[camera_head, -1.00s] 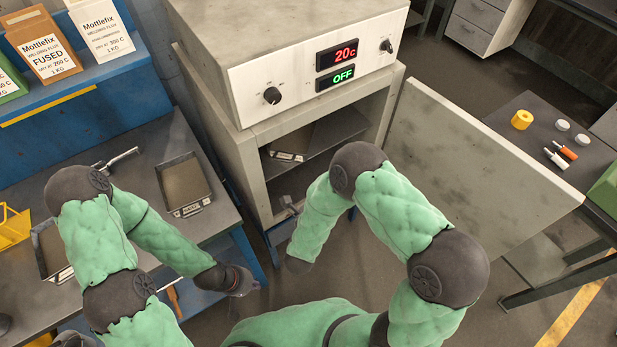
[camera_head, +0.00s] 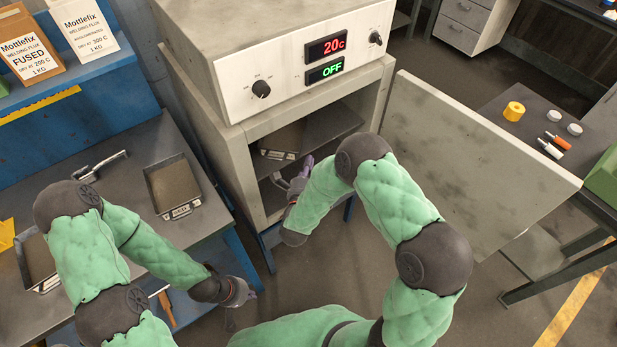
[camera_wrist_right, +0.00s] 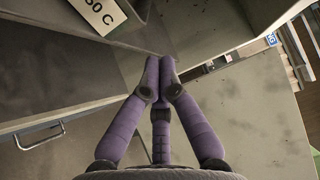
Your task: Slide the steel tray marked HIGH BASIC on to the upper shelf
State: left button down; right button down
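A steel tray (camera_head: 283,140) with a pale label sits inside the open oven on the upper shelf. In the right wrist view a label (camera_wrist_right: 100,12) reads "50 C", cut off by the frame edge. Two more trays, the nearer-oven tray (camera_head: 173,186) and the left tray (camera_head: 38,262), lie on the bench. No label shows HIGH BASIC legibly. My right gripper (camera_head: 302,176) is at the oven opening, below the upper tray. In its wrist view its fingertips (camera_wrist_right: 160,64) meet with nothing visible between them. My left gripper (camera_head: 240,294) hangs beside the bench; its fingers are unclear.
The oven (camera_head: 230,150) reads 20 C and OFF. Its door (camera_head: 470,160) stands open to the right. A metal-handled tool (camera_head: 100,166) lies on the bench, below boxes of welding flux (camera_head: 28,48). A table at right holds a yellow roll (camera_head: 514,111) and small items.

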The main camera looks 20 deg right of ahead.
aim_at(290, 153)
jog(key=shift+w+a, duration=0.25)
jog(key=shift+w, duration=0.4)
jog(key=shift+w+a, duration=0.25)
jog(key=shift+w, duration=0.4)
jog(key=w+b, duration=0.1)
jog(key=w+a+b, duration=0.1)
jog(key=w, duration=0.1)
jog(key=w+b, duration=0.1)
jog(key=w, duration=0.1)
jog(key=shift+a+f+b, duration=0.1)
jog(key=shift+a+b, duration=0.3)
jog(key=shift+w+a, duration=0.15)
jog(key=shift+w, duration=0.2)
